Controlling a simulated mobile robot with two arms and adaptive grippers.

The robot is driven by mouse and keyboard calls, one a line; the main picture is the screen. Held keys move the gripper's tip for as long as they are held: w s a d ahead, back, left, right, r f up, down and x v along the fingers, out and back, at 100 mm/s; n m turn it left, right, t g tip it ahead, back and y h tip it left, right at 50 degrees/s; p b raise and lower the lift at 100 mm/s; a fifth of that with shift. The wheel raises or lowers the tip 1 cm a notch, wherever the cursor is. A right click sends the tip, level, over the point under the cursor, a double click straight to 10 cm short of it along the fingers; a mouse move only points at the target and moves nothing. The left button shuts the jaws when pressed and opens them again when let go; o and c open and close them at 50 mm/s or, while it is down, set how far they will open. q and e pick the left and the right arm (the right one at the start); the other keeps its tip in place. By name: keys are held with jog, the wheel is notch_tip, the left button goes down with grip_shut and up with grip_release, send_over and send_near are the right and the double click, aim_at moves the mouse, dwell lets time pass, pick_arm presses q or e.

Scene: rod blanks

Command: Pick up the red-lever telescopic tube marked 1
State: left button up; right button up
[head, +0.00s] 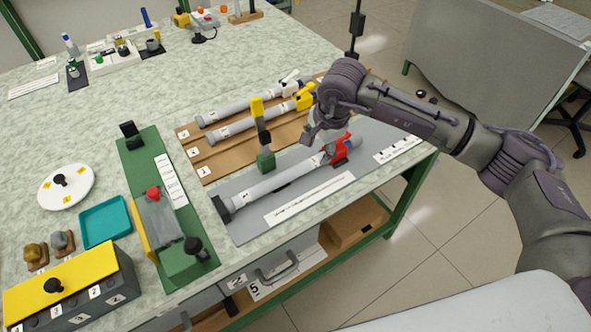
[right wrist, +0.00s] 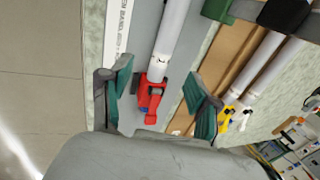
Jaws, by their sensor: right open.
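The red-lever telescopic tube (head: 270,186) lies along the grey mat, its left end at a dark end block and its red lever (head: 345,148) at the right end. Its number is too small to read. My right gripper (head: 322,138) is over the lever end, partly covering it. In the right wrist view, the open right gripper (right wrist: 157,80) has its green-padded fingers either side of the grey tube (right wrist: 170,45) and red lever (right wrist: 152,95), with visible gaps and no contact that I can see. My left gripper is not in view.
Behind, a brown board (head: 197,160) holds white-lever (head: 245,99) and yellow-lever (head: 255,120) tubes. A green fixture (head: 135,165), teal tray (head: 105,222) and yellow-topped box (head: 70,280) occupy the left.

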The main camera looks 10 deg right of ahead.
aim_at(309, 163)
jog(key=x, duration=0.4)
jog(key=shift+a+f, duration=0.1)
jog(key=shift+a, duration=0.05)
jog(key=x, duration=0.1)
jog(key=p+x, duration=0.1)
jog(key=x, duration=0.3)
jog(key=shift+w+p, duration=0.3)
jog(key=c, duration=0.9)
